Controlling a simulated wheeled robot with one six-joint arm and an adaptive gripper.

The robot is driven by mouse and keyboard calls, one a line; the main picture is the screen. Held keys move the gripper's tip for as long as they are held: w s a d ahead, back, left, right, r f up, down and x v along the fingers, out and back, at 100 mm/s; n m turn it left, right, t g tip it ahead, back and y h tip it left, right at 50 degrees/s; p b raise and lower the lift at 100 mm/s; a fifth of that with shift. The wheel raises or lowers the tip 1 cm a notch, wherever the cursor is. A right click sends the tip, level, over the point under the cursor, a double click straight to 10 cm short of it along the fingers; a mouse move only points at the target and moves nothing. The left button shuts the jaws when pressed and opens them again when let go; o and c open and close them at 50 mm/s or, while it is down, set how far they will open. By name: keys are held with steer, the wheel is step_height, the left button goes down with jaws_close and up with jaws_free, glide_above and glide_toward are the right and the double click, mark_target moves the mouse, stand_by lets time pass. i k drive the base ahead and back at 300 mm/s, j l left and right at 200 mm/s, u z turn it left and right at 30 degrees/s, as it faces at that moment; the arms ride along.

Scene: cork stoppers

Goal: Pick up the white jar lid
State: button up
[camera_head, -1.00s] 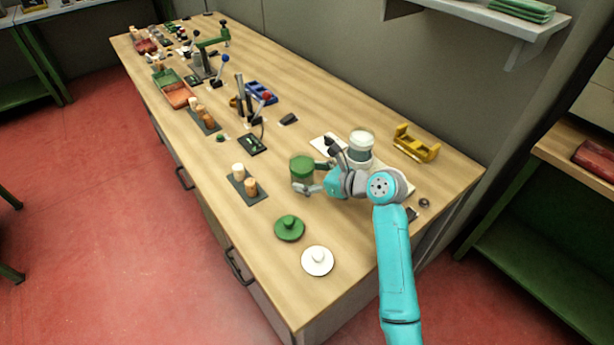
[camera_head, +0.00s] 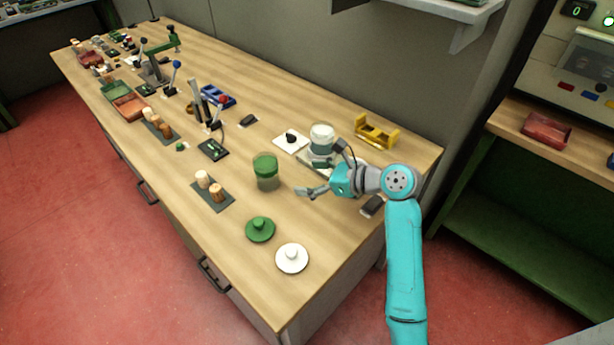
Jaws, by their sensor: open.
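The white jar lid (camera_head: 292,258) is a round disc with a knob on top. It lies flat on the wooden bench (camera_head: 330,268) near the front right corner, fully in view. A similar green lid (camera_head: 260,229) lies just to its left and a little farther back. My gripper (camera_head: 304,192) is open and empty above the bench, pointing left, farther back than the white lid and apart from it. A green jar (camera_head: 265,172) stands to the left of the gripper, with a clear gap between them.
A white-topped jar (camera_head: 321,140) stands behind my gripper. A yellow holder (camera_head: 376,131) is at the back right. A dark mat with corks (camera_head: 212,193) lies left of the green lid. The bench around the white lid is clear.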

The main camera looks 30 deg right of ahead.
mark_target(292, 258)
steer(key=k+l, duration=0.8)
steer(key=l, duration=0.1)
